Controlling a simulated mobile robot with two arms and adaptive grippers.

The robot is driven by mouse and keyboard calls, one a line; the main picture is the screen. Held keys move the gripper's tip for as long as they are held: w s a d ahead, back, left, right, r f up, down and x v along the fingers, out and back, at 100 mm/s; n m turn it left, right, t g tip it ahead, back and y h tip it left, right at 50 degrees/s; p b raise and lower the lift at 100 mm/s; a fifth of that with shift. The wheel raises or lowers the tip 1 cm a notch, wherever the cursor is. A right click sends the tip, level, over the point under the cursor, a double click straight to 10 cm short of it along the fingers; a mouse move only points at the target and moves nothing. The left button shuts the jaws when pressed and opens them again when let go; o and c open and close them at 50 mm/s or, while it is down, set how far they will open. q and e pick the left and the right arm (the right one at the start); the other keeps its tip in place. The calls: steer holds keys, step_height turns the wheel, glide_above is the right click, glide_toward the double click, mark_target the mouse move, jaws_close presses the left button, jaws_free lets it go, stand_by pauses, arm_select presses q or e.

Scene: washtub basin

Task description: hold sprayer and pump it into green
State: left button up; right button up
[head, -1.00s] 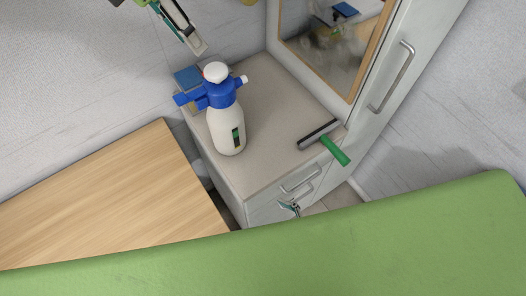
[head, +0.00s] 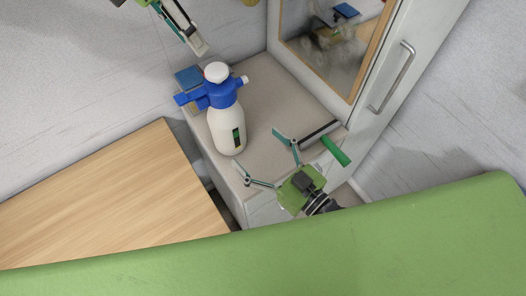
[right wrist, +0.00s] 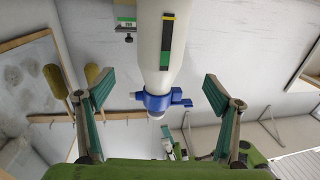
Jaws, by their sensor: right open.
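The sprayer (head: 226,122) stands upright on the grey cabinet top, with a white bottle, blue collar and nozzle, and a white pump knob. A dark strip with a green part is on its side. In the right wrist view the sprayer (right wrist: 158,60) appears upside down between the fingers, and its strip (right wrist: 167,40) shows yellow and green. My right gripper (head: 262,156) is open and empty, to the right of the bottle's lower part and apart from it. My left gripper (head: 183,25) is above and left of the sprayer, partly cut off; its jaw opening is unclear.
A squeegee (head: 334,149) with a green handle lies at the right edge of the cabinet top (head: 268,105), close to my right gripper. A blue sponge (head: 187,76) is behind the sprayer. A framed mirror (head: 330,60) stands behind. A wooden surface (head: 110,195) is at left.

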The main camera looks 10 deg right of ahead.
mark_target(227, 120)
steer(key=x, duration=1.2)
steer(key=shift+a, duration=0.1)
steer(key=shift+c, duration=0.4)
steer(key=c, duration=1.8)
